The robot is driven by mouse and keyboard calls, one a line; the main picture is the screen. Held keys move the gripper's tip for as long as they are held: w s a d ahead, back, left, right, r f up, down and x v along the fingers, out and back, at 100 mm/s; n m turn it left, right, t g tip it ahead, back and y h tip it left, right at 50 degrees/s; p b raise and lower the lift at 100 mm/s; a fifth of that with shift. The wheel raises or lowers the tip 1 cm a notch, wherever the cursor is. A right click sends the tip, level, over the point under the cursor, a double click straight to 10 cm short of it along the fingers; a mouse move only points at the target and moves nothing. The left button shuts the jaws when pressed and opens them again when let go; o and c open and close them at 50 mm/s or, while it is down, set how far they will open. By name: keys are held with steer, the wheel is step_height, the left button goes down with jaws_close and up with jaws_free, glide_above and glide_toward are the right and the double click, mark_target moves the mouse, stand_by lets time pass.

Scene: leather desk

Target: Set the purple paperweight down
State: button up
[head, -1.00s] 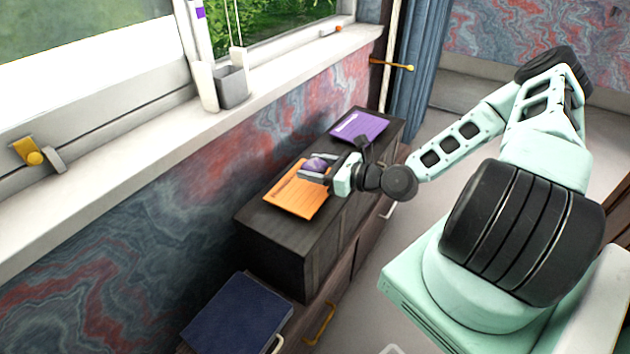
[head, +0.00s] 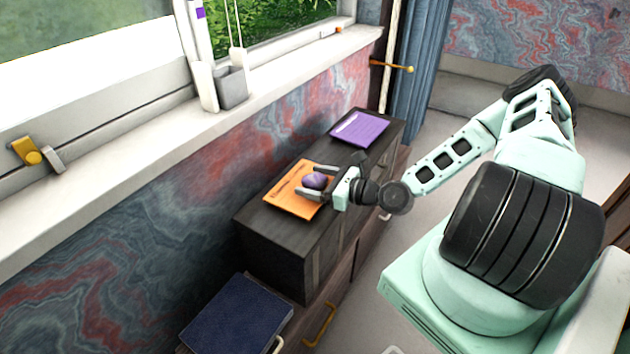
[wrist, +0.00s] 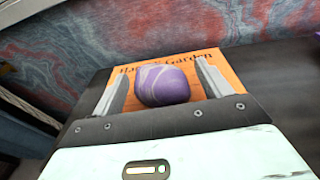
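The purple paperweight (head: 315,180), rounded with pale veins, rests on the orange book (head: 287,202) on top of the dark cabinet. My gripper (head: 312,181) is open around it, one finger on each side. In the wrist view the paperweight (wrist: 162,85) sits between the two fingers, with a clear gap to the right finger and a smaller gap to the left one. The orange book (wrist: 209,60) lies beneath it, its title partly covered by the paperweight.
A purple book or pad (head: 362,129) lies at the far end of the dark cabinet top (head: 265,232). A dark blue book (head: 238,318) lies lower, in front. A window sill with a grey cup (head: 232,88) runs along the wall on the left.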

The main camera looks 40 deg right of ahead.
steer(key=shift+r, duration=0.15)
steer(key=b+v, duration=0.1)
steer(key=v, duration=1.1)
